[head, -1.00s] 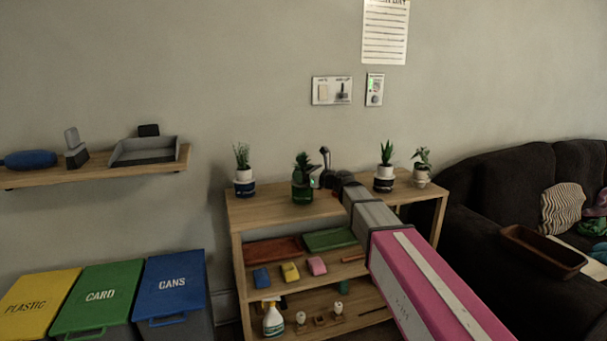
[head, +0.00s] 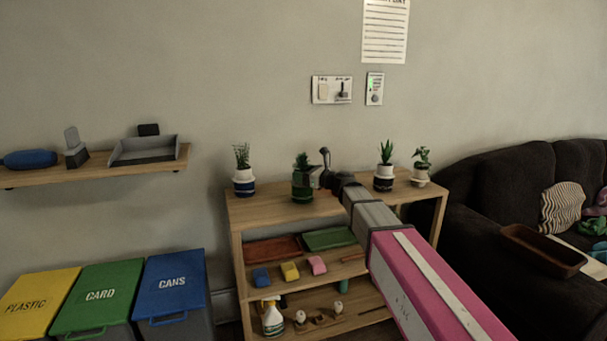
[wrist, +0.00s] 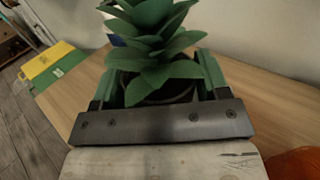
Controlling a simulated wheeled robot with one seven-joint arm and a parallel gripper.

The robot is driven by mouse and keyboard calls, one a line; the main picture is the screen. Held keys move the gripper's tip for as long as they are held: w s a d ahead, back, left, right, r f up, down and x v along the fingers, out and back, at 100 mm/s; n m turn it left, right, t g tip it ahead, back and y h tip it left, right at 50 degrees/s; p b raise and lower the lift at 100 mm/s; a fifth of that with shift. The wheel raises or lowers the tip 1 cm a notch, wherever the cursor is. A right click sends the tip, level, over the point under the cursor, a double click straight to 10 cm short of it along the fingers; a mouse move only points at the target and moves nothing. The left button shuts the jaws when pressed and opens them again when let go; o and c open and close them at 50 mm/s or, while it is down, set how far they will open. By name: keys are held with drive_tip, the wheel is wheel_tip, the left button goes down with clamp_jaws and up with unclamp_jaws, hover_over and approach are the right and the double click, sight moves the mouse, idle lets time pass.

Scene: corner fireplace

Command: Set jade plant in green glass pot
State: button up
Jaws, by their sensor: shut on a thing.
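The jade plant (head: 301,162), with thick pointed green leaves, is at the green glass pot (head: 302,192) on the shelf top. In the wrist view the plant (wrist: 150,40) fills the middle, with a dark inner pot (wrist: 178,97) partly showing under its leaves. My gripper (head: 314,179) is shut on the jade plant from the right. The gripper also shows in the wrist view (wrist: 159,84), with green surfaces at both sides of the plant. The leaves and gripper hide how deep the inner pot sits and whether it touches the bottom.
A potted plant (head: 243,172) stands to the left on the shelf unit (head: 270,210). Two more, a spiky one (head: 385,168) and a leafy one (head: 421,168), stand to the right. A dark object (head: 325,160) rises behind my gripper. The front left top is clear.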

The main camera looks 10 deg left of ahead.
drive_tip(key=shift+f, duration=0.3)
drive_tip(key=o, duration=0.8)
